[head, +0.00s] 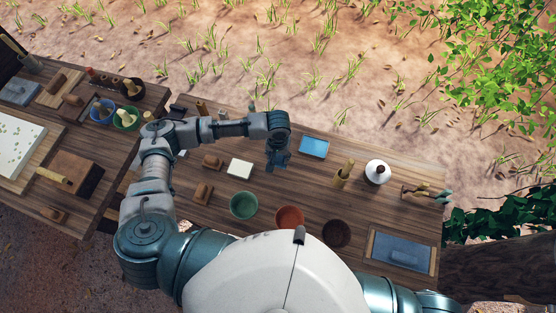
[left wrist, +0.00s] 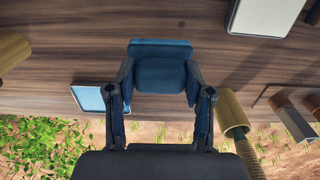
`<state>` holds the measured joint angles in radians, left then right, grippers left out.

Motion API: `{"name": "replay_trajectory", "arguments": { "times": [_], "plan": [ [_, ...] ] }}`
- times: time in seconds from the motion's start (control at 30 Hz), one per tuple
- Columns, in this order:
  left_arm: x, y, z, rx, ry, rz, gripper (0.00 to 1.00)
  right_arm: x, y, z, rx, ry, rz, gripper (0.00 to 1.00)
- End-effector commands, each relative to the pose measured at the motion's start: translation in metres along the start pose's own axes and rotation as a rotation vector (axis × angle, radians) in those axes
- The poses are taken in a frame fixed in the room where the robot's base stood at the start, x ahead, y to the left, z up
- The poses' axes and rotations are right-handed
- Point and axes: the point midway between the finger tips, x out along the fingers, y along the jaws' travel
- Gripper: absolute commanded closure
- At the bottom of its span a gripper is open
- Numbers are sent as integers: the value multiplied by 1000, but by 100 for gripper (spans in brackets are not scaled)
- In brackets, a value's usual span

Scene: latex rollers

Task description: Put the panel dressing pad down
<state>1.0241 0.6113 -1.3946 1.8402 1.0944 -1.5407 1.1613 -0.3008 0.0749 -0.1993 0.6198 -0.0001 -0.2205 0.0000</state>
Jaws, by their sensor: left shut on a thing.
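The panel dressing pad appears to be the dark blue block (left wrist: 160,70) between the fingers of my left gripper (left wrist: 160,88) in the left wrist view. The gripper is shut on it. In the head view my left gripper (head: 278,160) points down over the middle of the wooden table (head: 340,205). There the pad is mostly hidden by the gripper and looks small and blue. I cannot tell whether the pad touches the table or hangs just above it. My right gripper is out of view.
A light blue framed panel (head: 313,147) lies right of the gripper, and a white block (head: 240,168) left of it. A bamboo holder (head: 343,174) and white bottle (head: 377,172) stand farther right.

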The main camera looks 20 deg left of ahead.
Motion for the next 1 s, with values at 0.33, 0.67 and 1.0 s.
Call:
{"name": "replay_trajectory", "arguments": {
  "times": [0.33,0.67,1.0],
  "plan": [
    [35,0,1,1,0,-1,76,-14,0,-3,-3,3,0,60],
    [39,0,0,1,-1,0,41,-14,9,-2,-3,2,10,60],
    [39,0,0,1,-1,-1,23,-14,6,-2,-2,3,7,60]
  ]
}}
